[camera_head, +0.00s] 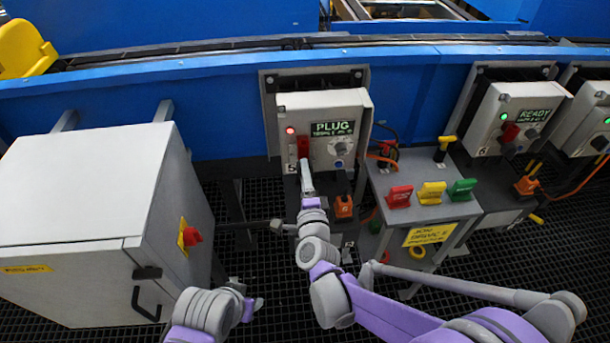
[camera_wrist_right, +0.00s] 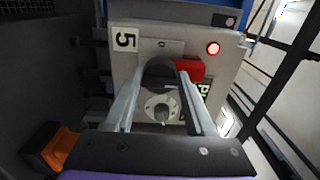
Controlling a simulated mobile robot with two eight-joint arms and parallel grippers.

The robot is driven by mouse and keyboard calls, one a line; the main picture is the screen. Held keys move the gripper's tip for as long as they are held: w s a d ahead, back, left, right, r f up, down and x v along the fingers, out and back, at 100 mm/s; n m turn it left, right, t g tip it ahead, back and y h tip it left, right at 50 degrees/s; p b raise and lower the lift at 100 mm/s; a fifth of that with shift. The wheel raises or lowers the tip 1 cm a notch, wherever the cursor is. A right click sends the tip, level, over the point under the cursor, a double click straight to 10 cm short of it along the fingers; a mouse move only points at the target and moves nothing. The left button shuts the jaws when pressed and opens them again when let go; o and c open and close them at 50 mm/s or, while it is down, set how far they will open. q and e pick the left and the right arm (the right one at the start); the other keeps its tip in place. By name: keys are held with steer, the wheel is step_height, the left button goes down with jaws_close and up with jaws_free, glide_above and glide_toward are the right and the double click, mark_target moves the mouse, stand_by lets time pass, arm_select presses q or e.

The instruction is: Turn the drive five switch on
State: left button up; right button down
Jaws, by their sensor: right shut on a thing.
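The drive box (camera_head: 345,99) carries a lit display reading PLUG, a red lamp and a grey dial (camera_head: 341,147). Its red switch handle (camera_head: 303,146) sits left of the dial. My right gripper (camera_head: 305,166) reaches up to that handle from below. In the right wrist view the box shows a number 5 label (camera_wrist_right: 124,40). There the red handle (camera_wrist_right: 190,69) and its dark round base (camera_wrist_right: 158,73) lie at the fingertips (camera_wrist_right: 169,72), which are shut on the switch and partly hide it. My left gripper (camera_head: 252,304) is low at the bottom; its jaws are unclear.
A grey cabinet (camera_head: 88,185) with a red knob stands at left. An orange plug (camera_head: 343,207) is below the drive box. A stand (camera_head: 425,211) with red, yellow and green tags is to the right. Another drive box (camera_head: 512,120) reads READY.

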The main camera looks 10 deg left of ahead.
stand_by(0.4)
steer(key=shift+c, duration=1.3)
jaws_free()
steer(key=v, duration=1)
steer(key=shift+s, duration=0.4)
steer(key=shift+d, duration=0.1)
